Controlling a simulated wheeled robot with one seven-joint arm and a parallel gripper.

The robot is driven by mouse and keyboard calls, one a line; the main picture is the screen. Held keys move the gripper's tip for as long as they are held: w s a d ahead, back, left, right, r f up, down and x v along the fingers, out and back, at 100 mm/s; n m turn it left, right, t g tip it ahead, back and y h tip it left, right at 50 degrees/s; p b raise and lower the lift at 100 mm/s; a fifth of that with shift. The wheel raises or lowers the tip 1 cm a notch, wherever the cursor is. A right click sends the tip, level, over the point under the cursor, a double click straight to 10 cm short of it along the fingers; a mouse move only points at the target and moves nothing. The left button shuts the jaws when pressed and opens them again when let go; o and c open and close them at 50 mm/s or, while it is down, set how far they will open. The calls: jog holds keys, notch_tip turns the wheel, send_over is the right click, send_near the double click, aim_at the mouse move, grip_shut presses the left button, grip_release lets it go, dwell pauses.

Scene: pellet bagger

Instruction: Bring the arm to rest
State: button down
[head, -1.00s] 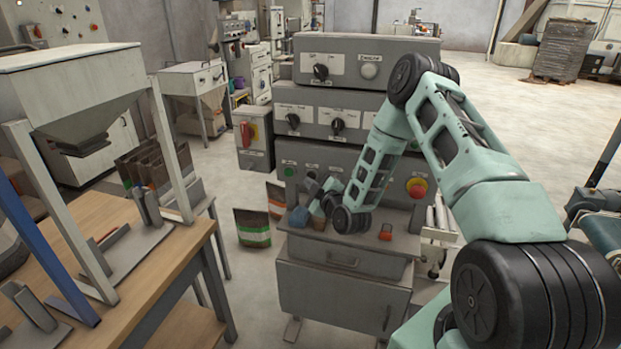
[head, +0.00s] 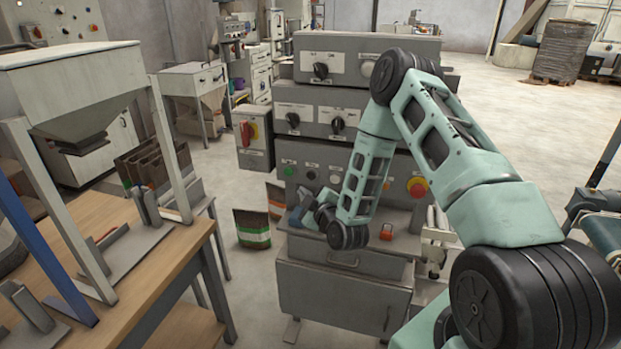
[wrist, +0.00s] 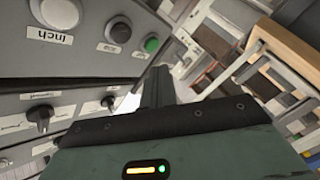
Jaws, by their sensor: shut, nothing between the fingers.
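My arm reaches over the front of the grey control cabinet (head: 345,283), with its elbow bent high. My gripper (head: 299,212) is near the cabinet's shelf, by the lower panel, partly hidden by its own wrist. In the wrist view my gripper (wrist: 158,82) shows as dark fingers close together, with nothing seen between them. The panel with a green button (wrist: 151,44), a pale button and a dark knob (wrist: 40,117) lies to its left in that view. I cannot tell whether the fingers touch anything.
A red-orange rocker switch (head: 386,231) sits on the shelf, and a red emergency stop (head: 417,187) is on the panel. A wooden bench (head: 165,268) with a hopper (head: 75,95) stands at left. Bags (head: 252,228) stand on the floor beside the cabinet. Open floor lies at back right.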

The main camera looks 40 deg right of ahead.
jog(key=shift+s+a, duration=0.15)
jog(key=shift+s, duration=0.05)
jog(key=shift+a, duration=0.1)
dwell(0.4)
jog(key=a+r+n+g+y, duration=0.1)
jog(key=a+r+g+y, duration=0.1)
jog(key=a, duration=0.5)
jog(key=a+r+g+y, duration=0.2)
jog(key=a+y, duration=0.1)
jog(key=a, duration=0.4)
jog(key=s+a+r+g, duration=0.4)
jog(key=s+a+g, duration=0.2)
jog(key=s+a, duration=0.35)
jog(key=s+a+r+m+g+h, duration=0.1)
jog(key=s+r+g, duration=0.2)
jog(key=s, duration=1)
jog(key=s+a+r+g+h, duration=0.1)
jog(key=s+r+g, duration=0.3)
jog(key=s, duration=1)
jog(key=shift+a+m+h, duration=0.3)
jog(key=shift+a+m, duration=0.1)
jog(key=shift+a, duration=0.3)
